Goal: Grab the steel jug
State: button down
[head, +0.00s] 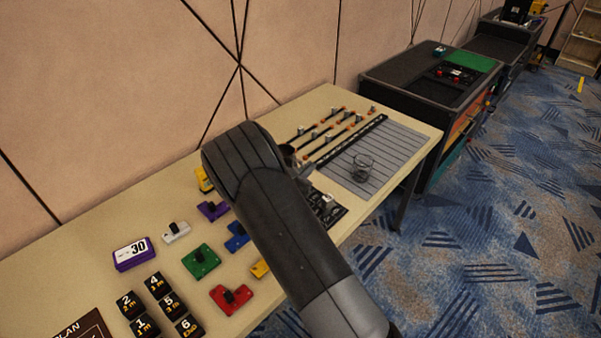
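No steel jug shows clearly in the head view. My dark arm reaches up from the bottom right and bends over the table. It hides the middle of the table behind it.
The long beige table (85,262) runs along a panelled wall. On it lie coloured blocks with black knobs, such as a green one (201,261) and a red one (231,298), several black numbered blocks, and a purple "30" box (133,254). A dark cabinet (425,85) stands beyond. Carpet at right is open.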

jog(key=s+d+r, duration=0.3)
jog(key=d+r, duration=0.2)
jog(key=d, duration=0.3)
dwell(0.4)
jog(key=shift+d+r, duration=0.15)
jog(key=shift+r, duration=0.1)
dwell(2.5)
